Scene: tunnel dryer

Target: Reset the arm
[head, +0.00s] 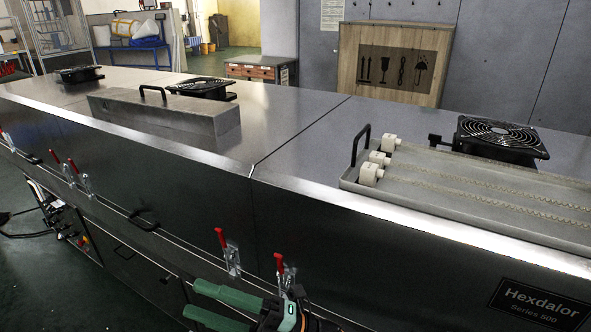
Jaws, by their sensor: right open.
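My right gripper (196,301) shows at the bottom of the head view, left of centre. Its two green fingers point left and stand apart, with nothing visible between them. It is in front of the dryer's dark front side, below the red-handled clamps. The rest of my right arm is mostly cut off by the lower edge. My left gripper is not in view. The long metal tunnel dryer (330,215) fills the middle of the view.
Red-handled clamps (221,240) and a black handle (144,219) stick out along the dryer's front. On top are a metal cover (165,115), black fans (497,137) and a tray (480,193) with white blocks (371,168). A wooden crate (347,65) stands behind. Floor (40,285) shows at left.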

